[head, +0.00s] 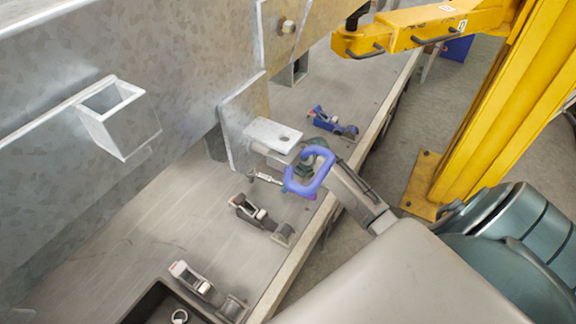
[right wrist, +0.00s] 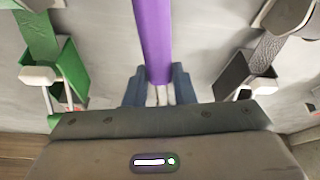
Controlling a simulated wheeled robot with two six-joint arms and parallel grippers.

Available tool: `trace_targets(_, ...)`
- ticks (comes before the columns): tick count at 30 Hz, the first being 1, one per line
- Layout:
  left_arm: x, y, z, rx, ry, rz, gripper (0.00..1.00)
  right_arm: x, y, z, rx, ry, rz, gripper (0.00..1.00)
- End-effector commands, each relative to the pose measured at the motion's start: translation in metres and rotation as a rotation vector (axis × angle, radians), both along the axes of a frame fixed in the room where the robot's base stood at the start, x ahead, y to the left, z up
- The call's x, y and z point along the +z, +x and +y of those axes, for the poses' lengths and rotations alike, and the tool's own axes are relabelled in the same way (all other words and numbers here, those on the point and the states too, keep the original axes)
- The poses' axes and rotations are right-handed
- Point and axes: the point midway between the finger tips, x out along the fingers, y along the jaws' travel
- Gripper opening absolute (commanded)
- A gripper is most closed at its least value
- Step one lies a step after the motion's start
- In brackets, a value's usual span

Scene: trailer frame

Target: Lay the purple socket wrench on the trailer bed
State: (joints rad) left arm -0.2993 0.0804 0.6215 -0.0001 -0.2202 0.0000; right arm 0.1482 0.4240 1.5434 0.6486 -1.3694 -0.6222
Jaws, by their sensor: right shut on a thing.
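The purple socket wrench (right wrist: 152,40) shows in the right wrist view as a straight purple bar, held between my right gripper's blue-grey fingers (right wrist: 158,92) and running away from it. In the head view my right gripper (head: 308,172) reaches in from the lower right over the long grey surface (head: 165,205). There its blue loop-shaped end covers most of the wrench; a silvery end (head: 264,178) shows just left of it. I cannot tell whether the wrench touches the surface. My left gripper is out of view.
A dark tool (head: 259,212) and a green one (head: 315,157) lie close on either side of my right gripper. A blue tool (head: 332,122) lies farther back, a grey one (head: 195,281) nearer. Galvanised steel framing (head: 145,75) stands left; a yellow post (head: 500,100) stands right.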

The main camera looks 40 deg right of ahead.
Motion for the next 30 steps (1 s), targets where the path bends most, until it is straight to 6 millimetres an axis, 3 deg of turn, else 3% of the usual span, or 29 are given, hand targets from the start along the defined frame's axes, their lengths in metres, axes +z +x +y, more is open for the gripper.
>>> trace_targets(30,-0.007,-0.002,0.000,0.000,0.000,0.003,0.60,-0.020,0.000,0.000,0.000,0.000,-0.001,0.00)
